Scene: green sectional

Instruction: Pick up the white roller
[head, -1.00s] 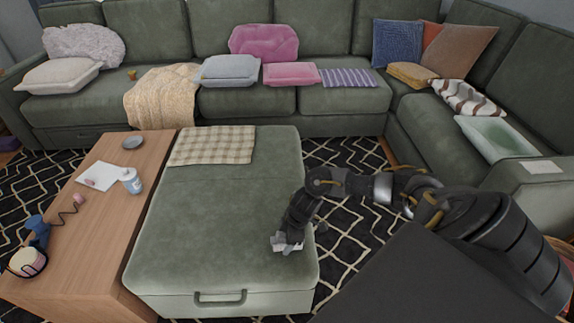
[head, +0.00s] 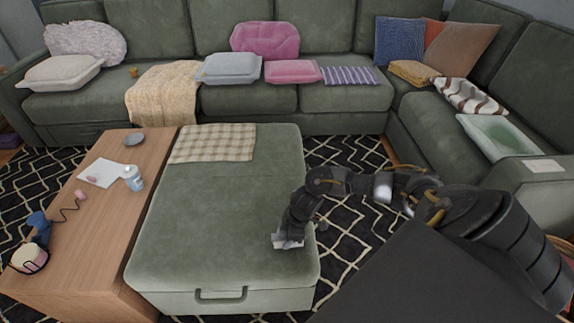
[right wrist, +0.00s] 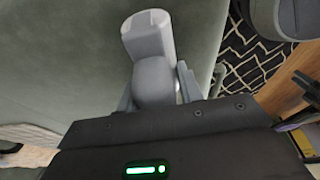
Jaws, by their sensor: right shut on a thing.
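The white roller (head: 287,241) is at the right front part of the green ottoman's top (head: 215,220), under my right gripper (head: 292,233). In the right wrist view the roller (right wrist: 147,38) shows as a pale grey-white piece with a rounded body between the two fingers of my right gripper (right wrist: 155,88). The gripper is shut on it. In the head view the gripper hides much of the roller, and I cannot tell whether it touches the ottoman. My left gripper is not in view.
A wooden table (head: 90,245) stands left of the ottoman with a bottle (head: 133,178), a paper (head: 101,173) and a dish (head: 134,139). A checked cloth (head: 213,143) lies on the ottoman's back. The green sectional (head: 345,97) runs behind and right; patterned rug lies between.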

